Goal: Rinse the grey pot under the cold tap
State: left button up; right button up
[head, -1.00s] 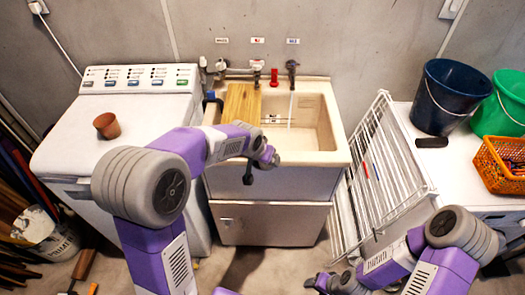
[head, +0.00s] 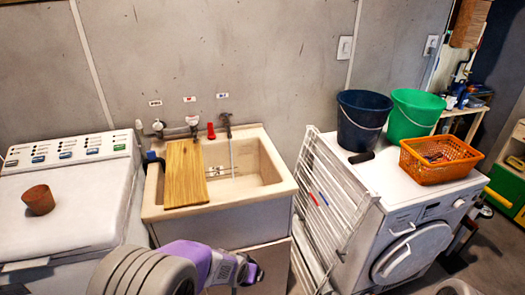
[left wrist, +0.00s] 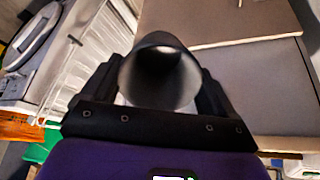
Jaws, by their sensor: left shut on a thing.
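My left gripper (head: 250,271) is in front of the sink cabinet, below the sink's front rim in the head view. In the left wrist view its black fingers (left wrist: 160,88) are shut on a round, hollow grey pot (left wrist: 160,78) with a dark rim, its opening towards the camera. The pot cannot be made out in the head view. The white sink (head: 262,182) stands against the wall. The right-hand tap (head: 227,125), under the blue label (head: 222,95), lets a thin water stream (head: 232,155) fall into the basin. My right gripper is out of view.
A wooden board (head: 185,175) covers the basin's left part; its right part is open. A white drying rack (head: 325,205) leans right of the sink. A terracotta pot (head: 38,200) stands on the left washer (head: 75,215). Buckets (head: 362,120) and an orange basket (head: 440,160) stand at right.

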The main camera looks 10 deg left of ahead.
aim_at(225, 116)
jog(key=z, duration=0.8)
jog(key=k, duration=1.05)
jog(key=z, duration=0.45)
jog(key=i, duration=1.2)
jog(key=u, duration=1.35)
jog(key=i, duration=0.9)
jog(key=u, duration=1.3)
jog(key=i, duration=0.15)
jog(key=u, duration=0.15)
